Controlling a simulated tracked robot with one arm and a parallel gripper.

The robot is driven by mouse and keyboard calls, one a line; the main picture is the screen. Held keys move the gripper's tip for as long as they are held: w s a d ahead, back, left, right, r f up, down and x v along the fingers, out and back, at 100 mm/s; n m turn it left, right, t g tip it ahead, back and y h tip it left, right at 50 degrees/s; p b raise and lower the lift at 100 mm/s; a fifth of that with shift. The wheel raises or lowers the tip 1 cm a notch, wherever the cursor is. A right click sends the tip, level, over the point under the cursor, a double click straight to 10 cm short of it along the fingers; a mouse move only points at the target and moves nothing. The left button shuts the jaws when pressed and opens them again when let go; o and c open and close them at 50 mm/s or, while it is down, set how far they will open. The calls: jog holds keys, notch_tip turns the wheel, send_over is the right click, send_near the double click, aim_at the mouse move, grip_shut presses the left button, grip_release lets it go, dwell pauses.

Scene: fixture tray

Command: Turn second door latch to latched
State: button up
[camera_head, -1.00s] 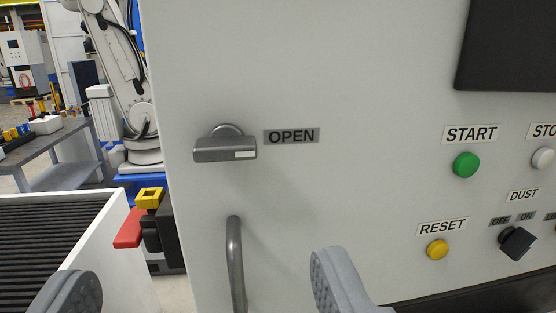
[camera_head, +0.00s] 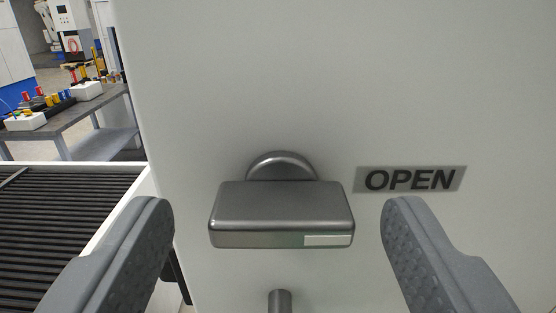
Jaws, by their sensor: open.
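The door latch (camera_head: 281,207) is a grey metal handle lying horizontal on the pale cabinet panel. A rounded boss shows behind its top, and a white mark sits at the right end of its front face. The label OPEN (camera_head: 410,180) is to its right, level with the upper part of the latch. My gripper (camera_head: 277,215) is open and empty. One finger shows at the left of the latch and one at the right, with a gap on both sides. I cannot tell how far the fingertips are from the panel.
The top of a vertical grey bar handle (camera_head: 280,301) shows just below the latch. A conveyor with dark rollers (camera_head: 60,230) and a white side rail lies at the left. A grey workbench (camera_head: 75,125) with small parts stands behind it. The panel above the latch is clear.

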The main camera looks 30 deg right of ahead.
jog(key=shift+x, duration=0.8)
